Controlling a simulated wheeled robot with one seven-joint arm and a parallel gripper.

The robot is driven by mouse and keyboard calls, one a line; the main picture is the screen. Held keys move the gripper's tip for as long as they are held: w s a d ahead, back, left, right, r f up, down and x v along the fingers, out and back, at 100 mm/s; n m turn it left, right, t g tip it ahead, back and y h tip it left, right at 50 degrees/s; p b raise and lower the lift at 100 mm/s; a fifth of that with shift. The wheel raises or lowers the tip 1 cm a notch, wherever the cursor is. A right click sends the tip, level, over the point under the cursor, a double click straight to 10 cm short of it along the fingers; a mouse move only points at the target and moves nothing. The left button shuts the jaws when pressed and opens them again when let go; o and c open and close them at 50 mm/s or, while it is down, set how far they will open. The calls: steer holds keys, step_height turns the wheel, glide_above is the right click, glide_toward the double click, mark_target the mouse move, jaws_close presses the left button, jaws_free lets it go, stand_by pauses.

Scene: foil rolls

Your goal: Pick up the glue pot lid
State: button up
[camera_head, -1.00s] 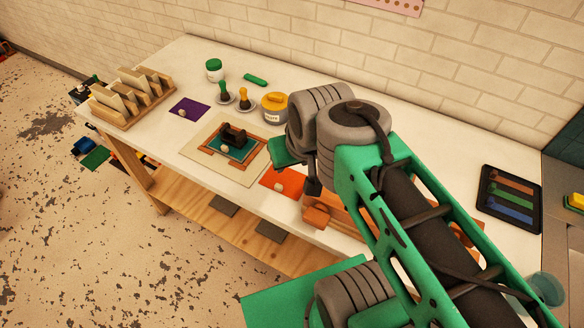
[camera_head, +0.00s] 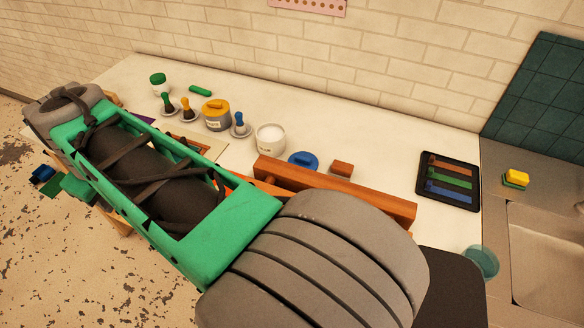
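A pot with a yellow lid (camera_head: 214,105) stands on the white table; it has a handle on the lid and a pale label that I cannot read. To its right is an open white pot (camera_head: 270,140) with white contents. A blue lid (camera_head: 303,160) with a raised handle lies on the table just right of that pot. A white pot with a green lid (camera_head: 158,79) stands further back left. I cannot tell from the labels which is the glue pot.
Brushes stand on small dishes, one green (camera_head: 167,103), one yellow (camera_head: 187,108), one blue (camera_head: 239,123). A long wooden bar (camera_head: 340,188) and a brown block (camera_head: 342,169) lie near the blue lid. A black tray (camera_head: 449,180) is at right, near the sink.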

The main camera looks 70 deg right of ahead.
steer(key=d+f+g+b, duration=0.15)
steer(key=d+f, duration=0.25)
steer(key=d, duration=0.7)
steer(key=m+g+y+b, duration=0.1)
steer(key=g+b, duration=0.1)
steer(key=b, duration=0.6)
glide_above(303, 158)
step_height(303, 158, down, 12)
steer(key=shift+s+f, duration=0.1)
steer(key=shift+f, duration=0.05)
step_height(303, 158, down, 7)
steer(key=shift+f+p, duration=0.1)
steer(key=shift+p, duration=0.95)
steer(key=shift+f, duration=0.1)
jaws_close()
